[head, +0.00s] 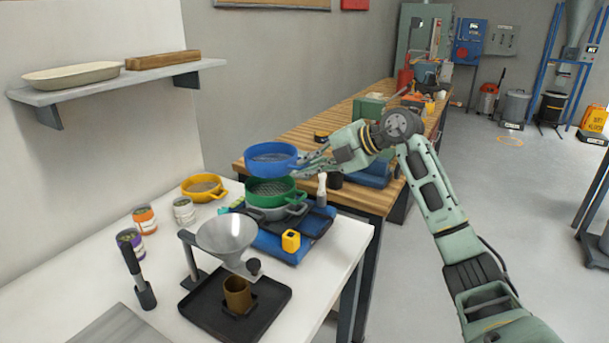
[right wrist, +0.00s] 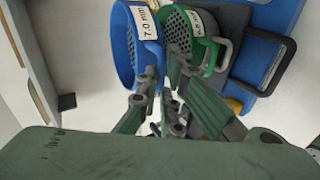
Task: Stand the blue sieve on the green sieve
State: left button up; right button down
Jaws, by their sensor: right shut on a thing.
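The blue sieve (head: 271,167) is held level right above the green sieve (head: 270,198) in the head view. A narrow gap seems to show between them. My right gripper (head: 303,163) is shut on the blue sieve at its right side. The gripper fingers (right wrist: 166,75) reach the blue sieve's edge; the exact grip spot is partly hidden. The green sieve stands on a grey pan (head: 262,214). My left gripper is out of view.
A yellow sieve (head: 204,195) stands left of the stack. A funnel stand (head: 226,240) and several jars occupy the white table. A wooden bench (head: 300,140) is behind.

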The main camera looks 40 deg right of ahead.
jog(key=shift+w+a+f, duration=0.25)
jog(key=shift+w+f, duration=0.2)
notch_tip(320, 180, down, 4)
jog(key=shift+r+p, duration=0.2)
jog(key=shift+p, duration=0.1)
jog(key=shift+f, duration=0.3)
jog(key=c, duration=2.4)
grip_release()
jog(key=shift+f, duration=0.15)
jog(key=o, duration=0.5)
jog(key=shift+s, duration=0.1)
